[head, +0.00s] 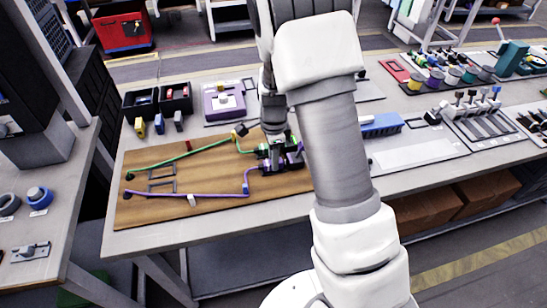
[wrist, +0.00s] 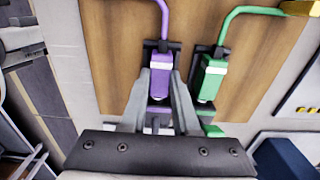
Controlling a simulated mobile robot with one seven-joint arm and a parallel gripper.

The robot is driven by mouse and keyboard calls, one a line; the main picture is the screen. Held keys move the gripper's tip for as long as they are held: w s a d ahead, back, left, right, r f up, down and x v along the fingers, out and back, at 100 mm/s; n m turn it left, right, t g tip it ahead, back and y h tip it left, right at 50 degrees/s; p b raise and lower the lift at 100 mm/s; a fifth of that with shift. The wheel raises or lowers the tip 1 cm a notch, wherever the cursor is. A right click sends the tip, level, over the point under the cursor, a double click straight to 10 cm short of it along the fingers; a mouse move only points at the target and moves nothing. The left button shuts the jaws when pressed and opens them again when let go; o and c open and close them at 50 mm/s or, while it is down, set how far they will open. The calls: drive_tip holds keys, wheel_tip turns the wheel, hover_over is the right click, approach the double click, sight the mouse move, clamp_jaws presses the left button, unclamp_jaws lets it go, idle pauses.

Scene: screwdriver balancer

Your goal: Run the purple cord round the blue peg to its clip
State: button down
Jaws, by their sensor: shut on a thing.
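The purple cord (head: 215,194) runs along the front of the wooden board (head: 215,175) from its left end. It bends up at the blue peg (head: 246,188), then turns right toward my gripper (head: 274,163). The peg is small, and the exact side the cord passes is hard to tell. In the wrist view my gripper (wrist: 160,98) is shut on the purple cord's plug (wrist: 159,76), one finger on each side. The plug lies at a dark clip (wrist: 161,45), with the cord leaving its far end. Whether it is fully seated cannot be told.
The green cord (head: 185,156) runs behind the purple one. Its green plug (wrist: 209,79) sits in a dark clip close to the right of my gripper. Black bins (head: 175,97) and a purple tray (head: 224,103) stand behind the board. My arm hides the table's middle.

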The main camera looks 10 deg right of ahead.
drive_tip(key=c, duration=0.6)
unclamp_jaws()
drive_tip(key=shift+r+p, duration=1.3)
drive_tip(key=shift+r, duration=7.45)
